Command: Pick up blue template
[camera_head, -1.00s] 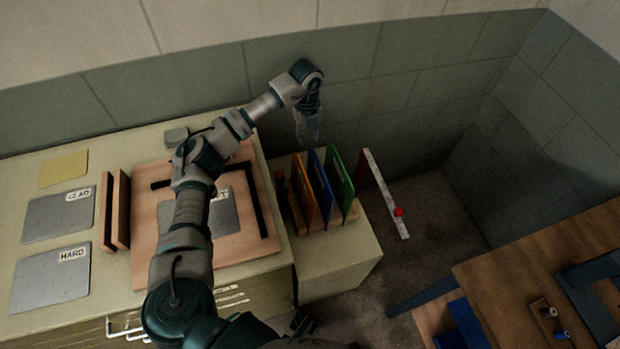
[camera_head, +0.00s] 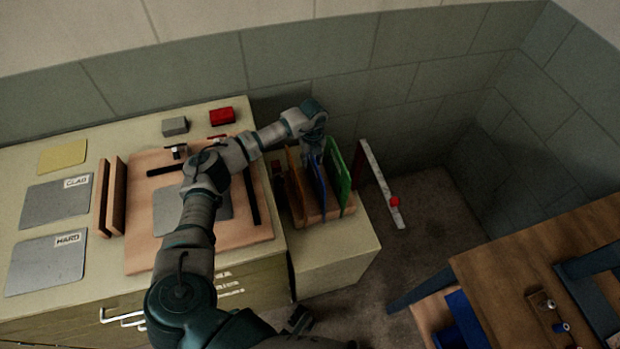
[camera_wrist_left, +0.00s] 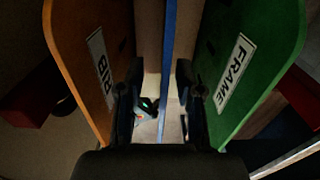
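The blue template (camera_head: 317,187) stands upright in the wooden rack (camera_head: 335,213), between the orange template (camera_head: 301,185) and the green template (camera_head: 338,178). My left gripper (camera_head: 314,152) is down at the top of the rack and partly covers the templates in the head view. In the left wrist view the gripper (camera_wrist_left: 162,108) is open. The blue template shows edge-on as a thin strip (camera_wrist_left: 170,50) between its fingers, with gaps on both sides. The orange template (camera_wrist_left: 85,50), labelled RIB, and the green template (camera_wrist_left: 250,60), labelled FRAME, flank the fingers closely.
The rack stands on a low cabinet (camera_head: 345,250) beside the workbench (camera_head: 75,145). On the bench are a wooden board (camera_head: 145,225), metal sheets, a grey block (camera_head: 175,125) and a red block (camera_head: 222,115). A pale strip (camera_head: 380,180) with a red piece stands right of the rack.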

